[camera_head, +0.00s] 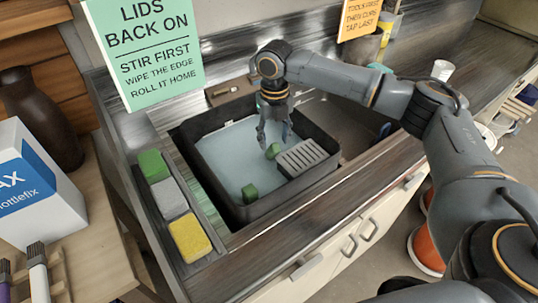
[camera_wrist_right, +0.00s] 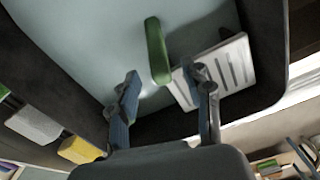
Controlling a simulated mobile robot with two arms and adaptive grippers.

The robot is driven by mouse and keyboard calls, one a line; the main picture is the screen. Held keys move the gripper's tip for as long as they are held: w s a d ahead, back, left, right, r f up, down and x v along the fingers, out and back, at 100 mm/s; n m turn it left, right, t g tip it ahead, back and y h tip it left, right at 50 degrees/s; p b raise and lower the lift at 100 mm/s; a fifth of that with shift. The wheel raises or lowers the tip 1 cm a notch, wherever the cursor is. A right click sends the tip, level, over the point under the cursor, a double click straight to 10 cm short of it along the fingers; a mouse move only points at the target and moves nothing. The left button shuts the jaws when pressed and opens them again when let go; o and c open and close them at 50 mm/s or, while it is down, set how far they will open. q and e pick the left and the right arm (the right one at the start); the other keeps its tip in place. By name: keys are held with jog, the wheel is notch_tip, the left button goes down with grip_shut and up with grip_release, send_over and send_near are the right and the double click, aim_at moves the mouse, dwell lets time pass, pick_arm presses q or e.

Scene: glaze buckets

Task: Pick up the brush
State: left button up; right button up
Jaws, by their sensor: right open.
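A green bar-like piece (camera_wrist_right: 157,50), which looks like the brush's handle, lies in the pale cloudy water of the dark basin (camera_head: 188,140). I cannot tell whether both belong to one brush; any bristles are hidden. In the right wrist view my right gripper (camera_wrist_right: 163,78) is open and empty, its fingers apart on either side of the near end of the green bar. My left gripper is out of view.
A grey slatted rack (camera_head: 303,157) sits at the basin's right front, close to a finger in the wrist view. Green (camera_head: 153,166), grey (camera_head: 169,199) and yellow (camera_head: 190,238) sponges lie in a tray left of the basin. Brushes (camera_head: 37,272) stand at lower left.

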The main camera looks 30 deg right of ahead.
aim_at(273, 158)
jog(key=f, duration=0.3)
jog(key=f+p, duration=0.1)
jog(key=f, duration=0.1)
jog(key=shift+w, duration=0.35)
jog(key=shift+r, duration=0.1)
grip_shut()
